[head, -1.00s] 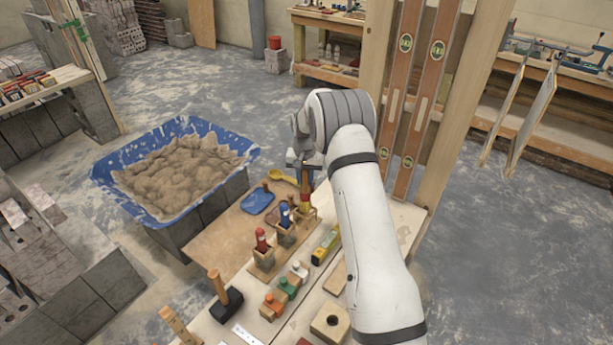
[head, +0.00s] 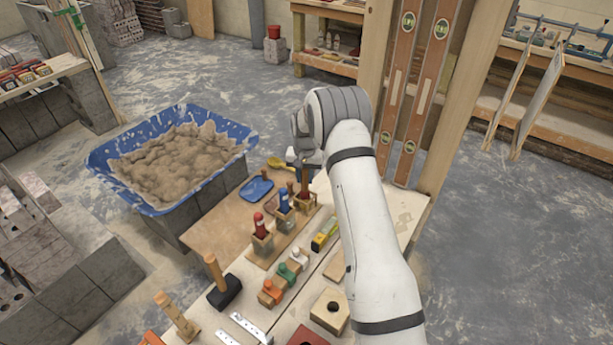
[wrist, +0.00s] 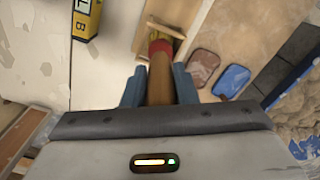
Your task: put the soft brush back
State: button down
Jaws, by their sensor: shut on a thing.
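The soft brush, with a brown wooden handle (wrist: 159,82) and a red band (wrist: 160,48), is in my gripper, which also shows in the head view (head: 304,170). In the wrist view my gripper's (wrist: 159,86) blue fingers are shut on the handle. The brush points down into a small wooden holder (wrist: 180,30), the rightmost of a row of three; the holder also shows in the head view (head: 306,206). The bristles are mostly hidden, so I cannot tell whether they rest on the bottom.
A red-handled tool (head: 259,224) and a blue-handled tool (head: 284,200) stand in the neighbouring holders. A yellow level (head: 325,233) lies close by on the right. A blue tub of mortar (head: 120,205) stands left of the bench. Upright timber (head: 455,85) rises behind the arm.

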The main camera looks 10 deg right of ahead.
jog(key=shift+f+b, duration=0.4)
jog(key=shift+f, duration=0.1)
dwell(0.4)
jog(key=c, duration=1.1)
grip_release()
